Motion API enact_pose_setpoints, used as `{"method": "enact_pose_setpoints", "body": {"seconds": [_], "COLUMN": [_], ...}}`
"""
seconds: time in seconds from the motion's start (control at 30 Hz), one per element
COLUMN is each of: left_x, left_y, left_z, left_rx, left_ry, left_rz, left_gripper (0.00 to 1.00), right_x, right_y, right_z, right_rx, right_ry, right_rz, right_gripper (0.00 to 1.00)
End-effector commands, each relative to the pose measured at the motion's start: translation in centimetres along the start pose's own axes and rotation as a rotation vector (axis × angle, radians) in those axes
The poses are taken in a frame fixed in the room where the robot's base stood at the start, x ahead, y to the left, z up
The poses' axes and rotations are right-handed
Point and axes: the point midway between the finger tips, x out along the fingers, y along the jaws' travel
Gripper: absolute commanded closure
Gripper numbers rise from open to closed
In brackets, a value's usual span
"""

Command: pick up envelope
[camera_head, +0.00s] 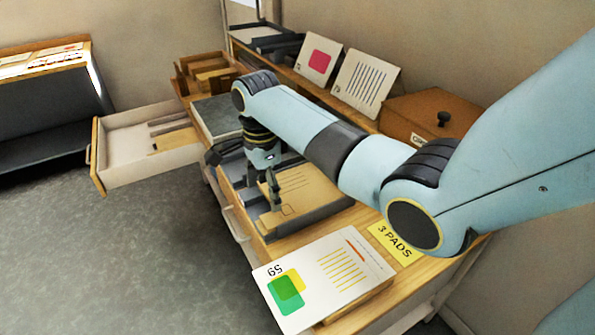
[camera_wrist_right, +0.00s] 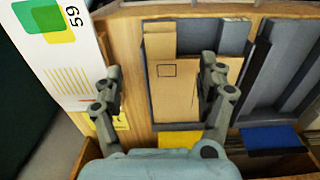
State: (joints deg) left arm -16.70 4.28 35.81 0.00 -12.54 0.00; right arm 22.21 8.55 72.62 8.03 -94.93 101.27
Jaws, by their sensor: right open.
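A tan envelope (camera_head: 305,191) with printed lines and a small square lies in a dark grey tray (camera_head: 322,212) on the wooden desk. In the right wrist view the envelope (camera_wrist_right: 174,95) lies between and beyond my open fingers. My right gripper (camera_head: 272,192) points down over the envelope's left part in the head view, and part of it is hidden by its own arm. The right wrist view shows my right gripper (camera_wrist_right: 163,78) with its fingers wide apart and nothing between the tips. Contact with the envelope cannot be told. My left gripper is not in view.
A white card marked 59 (camera_head: 328,278) lies at the desk's near end, by a yellow "3 PADS" label (camera_head: 396,243). A brown box with a black knob (camera_head: 430,112) stands at the back right. An open drawer (camera_head: 130,148) juts out at the left.

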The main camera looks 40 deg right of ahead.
Motion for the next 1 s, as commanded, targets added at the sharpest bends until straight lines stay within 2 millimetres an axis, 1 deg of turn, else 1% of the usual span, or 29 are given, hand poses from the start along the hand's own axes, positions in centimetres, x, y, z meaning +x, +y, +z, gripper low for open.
{"method": "enact_pose_setpoints", "body": {"seconds": [0.03,0.1,0.23,0.37,0.5,0.6,0.7,0.9,0.97,1.0], "left_x": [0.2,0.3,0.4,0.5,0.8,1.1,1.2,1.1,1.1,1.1], "left_y": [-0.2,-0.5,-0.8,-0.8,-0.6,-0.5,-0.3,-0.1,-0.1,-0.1], "left_z": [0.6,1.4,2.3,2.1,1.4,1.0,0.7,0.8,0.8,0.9], "left_rx": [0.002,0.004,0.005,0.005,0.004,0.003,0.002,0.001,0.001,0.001], "left_ry": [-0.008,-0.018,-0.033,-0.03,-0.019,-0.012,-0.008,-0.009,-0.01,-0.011], "left_rz": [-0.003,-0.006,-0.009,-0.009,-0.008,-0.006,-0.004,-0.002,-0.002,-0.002], "left_gripper": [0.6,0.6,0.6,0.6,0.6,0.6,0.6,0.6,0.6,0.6], "right_x": [1.1,2.2,3.4,4.6,6.9,8.2,8.8,8.8,8.8,8.8], "right_y": [0.1,0.1,0.1,0.1,0.0,0.0,0.0,0.0,0.0,0.0], "right_z": [0.0,0.0,0.1,0.2,0.8,0.7,0.7,0.7,0.7,0.7], "right_rx": [-0.001,-0.002,-0.004,-0.004,-0.005,-0.005,-0.005,-0.005,-0.005,-0.005], "right_ry": [0.0,0.0,0.001,0.001,0.0,0.001,0.001,0.001,0.001,0.001], "right_rz": [0.004,0.002,0.0,0.001,0.0,0.0,-0.002,-0.003,-0.003,-0.003], "right_gripper": [0.26,0.26,0.26,0.26,0.26,0.26,0.26,0.26,0.32,0.38]}}
